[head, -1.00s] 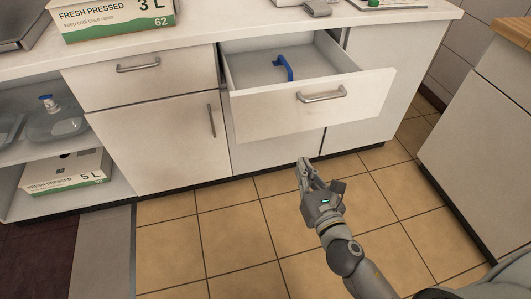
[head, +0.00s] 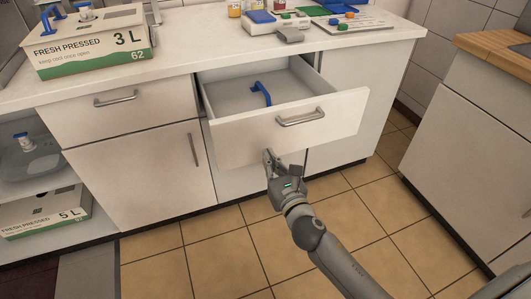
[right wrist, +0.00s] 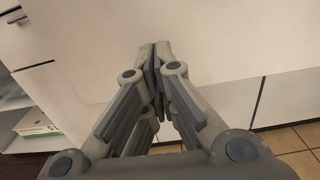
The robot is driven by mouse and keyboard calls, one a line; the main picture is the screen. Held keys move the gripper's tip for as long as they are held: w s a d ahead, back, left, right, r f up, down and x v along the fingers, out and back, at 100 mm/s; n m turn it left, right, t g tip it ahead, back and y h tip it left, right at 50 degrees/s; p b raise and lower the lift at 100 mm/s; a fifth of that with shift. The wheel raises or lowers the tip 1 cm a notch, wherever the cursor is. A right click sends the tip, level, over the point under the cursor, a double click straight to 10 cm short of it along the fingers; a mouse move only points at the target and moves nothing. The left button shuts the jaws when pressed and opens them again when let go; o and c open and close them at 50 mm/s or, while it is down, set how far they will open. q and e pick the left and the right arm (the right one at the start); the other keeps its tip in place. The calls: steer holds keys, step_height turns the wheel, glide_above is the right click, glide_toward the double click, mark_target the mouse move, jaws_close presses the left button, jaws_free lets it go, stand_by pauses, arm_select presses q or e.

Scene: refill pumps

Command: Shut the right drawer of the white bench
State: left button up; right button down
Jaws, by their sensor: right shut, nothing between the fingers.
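The right drawer (head: 240,140) of the white bench (head: 150,165) is pulled well out, with a grey bar handle (head: 301,117) on its front. A blue curved item (head: 262,93) lies inside it. My right gripper (head: 269,156) is shut and empty. In the head view it is at the lower edge of the drawer front, left of and below the handle. In the right wrist view the shut fingertips (right wrist: 156,48) point at a white panel; I cannot tell whether they touch it. My left gripper is not in view.
The left drawer (head: 115,98) is shut. An open shelf with a jug (head: 28,158) is at the left. A wood-topped counter (head: 470,150) stands at the right. The tiled floor (head: 210,265) in front is clear.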

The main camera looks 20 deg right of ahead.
mark_target(262, 147)
steer(key=shift+w, duration=1.1)
steer(key=shift+w+a, duration=0.1)
steer(key=shift+w, duration=0.4)
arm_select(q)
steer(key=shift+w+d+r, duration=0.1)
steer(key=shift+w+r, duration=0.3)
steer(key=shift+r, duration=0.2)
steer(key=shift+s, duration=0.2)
